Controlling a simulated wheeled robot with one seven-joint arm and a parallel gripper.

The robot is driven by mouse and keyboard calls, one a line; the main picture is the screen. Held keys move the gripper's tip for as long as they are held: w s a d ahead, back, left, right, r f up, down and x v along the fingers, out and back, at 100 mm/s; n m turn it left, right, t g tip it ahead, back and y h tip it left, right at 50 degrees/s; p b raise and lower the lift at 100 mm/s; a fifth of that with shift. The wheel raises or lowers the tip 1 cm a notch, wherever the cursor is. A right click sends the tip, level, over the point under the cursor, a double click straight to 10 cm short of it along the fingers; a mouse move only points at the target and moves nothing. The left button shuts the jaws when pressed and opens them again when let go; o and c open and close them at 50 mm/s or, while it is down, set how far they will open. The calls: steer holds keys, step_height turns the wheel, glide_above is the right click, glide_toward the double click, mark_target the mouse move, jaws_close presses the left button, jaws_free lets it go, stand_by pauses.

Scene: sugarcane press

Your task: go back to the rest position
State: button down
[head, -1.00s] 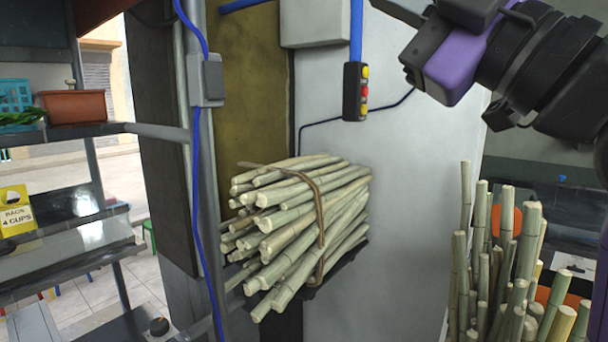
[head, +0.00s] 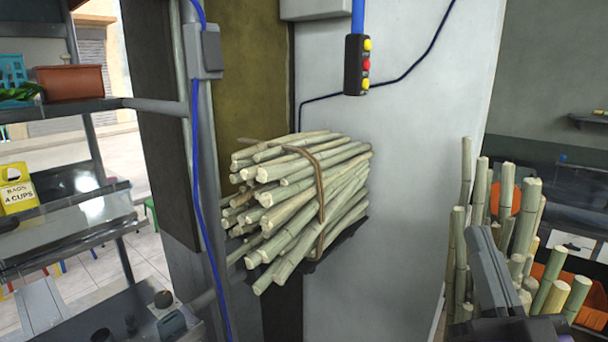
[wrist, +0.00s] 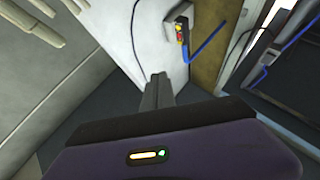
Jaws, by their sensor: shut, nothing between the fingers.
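My gripper (head: 484,240) shows at the lower right of the head view, its dark fingers pointing up in front of the upright cane stalks. In the wrist view its two fingers (wrist: 158,84) lie together, shut and empty. Most of my arm is below the head picture. A control box with yellow and red buttons (head: 357,65) hangs from a blue cable in the head view; it also shows at the top of the wrist view (wrist: 180,30).
A tied cane bundle (head: 310,205) rests on a dark support against the wall. Upright canes (head: 525,215) stand at right near an orange crate (head: 553,265). At left, shelves hold a brown planter (head: 70,83) and a yellow sign (head: 15,190). A metal post (head: 195,150) carries a blue cable.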

steer(key=s+a+f+g, duration=0.1)
steer(key=s+f+g, duration=0.9)
steer(key=s+f, duration=2)
steer(key=shift+s+a+f+n, duration=0.15)
steer(key=shift+s+f+n, duration=0.2)
steer(key=shift+s, duration=0.65)
